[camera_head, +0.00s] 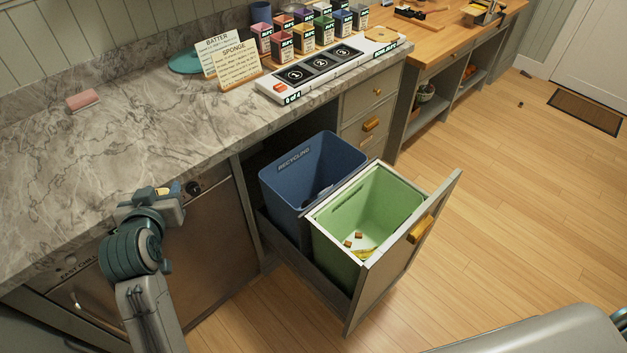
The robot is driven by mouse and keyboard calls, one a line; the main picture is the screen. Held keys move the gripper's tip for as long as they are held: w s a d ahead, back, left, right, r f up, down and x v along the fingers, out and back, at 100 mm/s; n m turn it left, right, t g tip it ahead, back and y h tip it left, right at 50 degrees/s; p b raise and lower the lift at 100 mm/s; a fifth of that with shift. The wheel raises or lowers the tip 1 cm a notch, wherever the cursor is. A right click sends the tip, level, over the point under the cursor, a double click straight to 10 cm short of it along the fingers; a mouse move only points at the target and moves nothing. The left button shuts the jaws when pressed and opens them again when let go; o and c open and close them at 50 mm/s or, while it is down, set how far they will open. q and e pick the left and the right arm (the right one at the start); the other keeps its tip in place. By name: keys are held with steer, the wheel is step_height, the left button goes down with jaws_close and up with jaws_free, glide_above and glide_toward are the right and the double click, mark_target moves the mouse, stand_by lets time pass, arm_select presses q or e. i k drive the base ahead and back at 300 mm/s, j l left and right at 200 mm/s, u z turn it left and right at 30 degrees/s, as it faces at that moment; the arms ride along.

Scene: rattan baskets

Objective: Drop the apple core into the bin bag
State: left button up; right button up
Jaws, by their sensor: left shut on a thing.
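My left gripper (168,192) is at the left, over the front edge of the marble counter. It is shut on a small pale-yellow thing (163,190), mostly hidden by the jaws; it may be the apple core, but too little shows to tell. An open pull-out drawer at the centre right holds a green bin (385,195), open at the top, with a few brown bits and a yellow scrap at its bottom. I cannot tell whether its green inside is a bag. The gripper is well left of this bin. My right gripper is not in view.
A blue bin (285,190) marked RECYCLING stands between my left gripper and the green bin. The drawer front (405,255) sticks out over the wooden floor. A pink sponge (82,100), cards and several small boxes are on the counter (120,130).

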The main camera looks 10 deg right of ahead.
mark_target(355, 251)
steer(key=k+l+z, duration=0.2)
steer(key=z, duration=0.25)
steer(key=k+l+z, duration=0.1)
steer(key=l+z, duration=0.45)
steer(key=z, duration=0.2)
steer(key=i+l, duration=0.2)
steer(key=i, duration=0.25)
